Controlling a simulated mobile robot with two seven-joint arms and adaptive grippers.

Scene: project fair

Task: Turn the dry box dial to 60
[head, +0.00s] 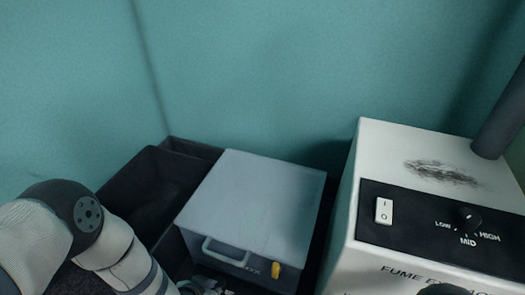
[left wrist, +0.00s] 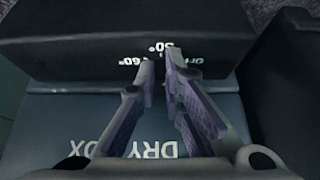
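The dry box (head: 255,200) is a blue-grey box with a handle (head: 226,252) on its front, seen from above in the head view. Its front also shows in the left wrist view, with upside-down DRY BOX lettering (left wrist: 125,152) and white dial marks. The 60° mark (left wrist: 134,62) is left of the fingertips and the 50° mark (left wrist: 158,47) is just beyond them. My left gripper (left wrist: 161,68) has its fingertips among these marks, with a narrow gap between them. The dial itself is hidden; I cannot tell whether the fingers touch it. My right gripper is not recognisable.
A white fume extractor (head: 385,145) with a switch and knob stands right of the dry box. A dark open bin (head: 125,190) is at left. A small yellow part (head: 276,270) is at the box's front. Teal walls close the back.

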